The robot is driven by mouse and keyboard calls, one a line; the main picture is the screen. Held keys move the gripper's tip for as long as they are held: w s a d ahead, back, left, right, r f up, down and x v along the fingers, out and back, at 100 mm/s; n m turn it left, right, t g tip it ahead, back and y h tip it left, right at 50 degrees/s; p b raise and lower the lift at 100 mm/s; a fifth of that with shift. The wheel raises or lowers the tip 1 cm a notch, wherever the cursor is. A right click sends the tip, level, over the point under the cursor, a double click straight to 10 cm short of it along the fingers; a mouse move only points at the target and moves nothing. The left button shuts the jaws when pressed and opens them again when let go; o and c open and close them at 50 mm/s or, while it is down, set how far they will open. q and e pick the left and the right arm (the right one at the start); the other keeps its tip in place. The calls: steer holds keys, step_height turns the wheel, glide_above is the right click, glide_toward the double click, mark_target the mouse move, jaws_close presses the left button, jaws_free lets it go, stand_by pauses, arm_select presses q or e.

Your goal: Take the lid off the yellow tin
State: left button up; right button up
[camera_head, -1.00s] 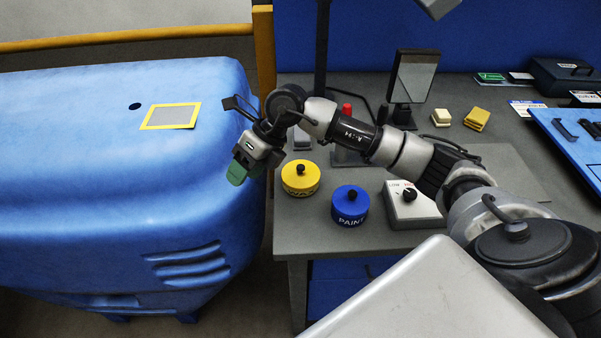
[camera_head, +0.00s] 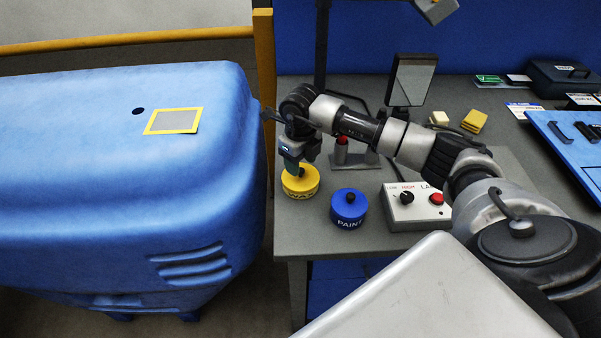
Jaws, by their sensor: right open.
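The yellow tin (camera_head: 300,187) stands upright near the left front edge of the grey bench, with dark lettering on its side and its lid on. My right gripper (camera_head: 293,168) is directly above the tin, pointing down, with its fingertips at the lid's knob. The jaws are open, and the fingers hide most of the knob. I cannot tell whether they touch it. My left gripper does not show.
A blue tin (camera_head: 348,212) labelled PAINT, with a black knob, stands just right of the yellow tin. A control box (camera_head: 418,212) with a dial and red button is further right. A red-topped fixture (camera_head: 342,150) stands behind. A large blue housing (camera_head: 130,190) borders the bench's left side.

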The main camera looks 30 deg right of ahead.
mark_target(301, 169)
steer(key=shift+w+f, duration=0.1)
steer(key=shift+f, duration=1.4)
steer(key=shift+c, duration=0.5)
jaws_close()
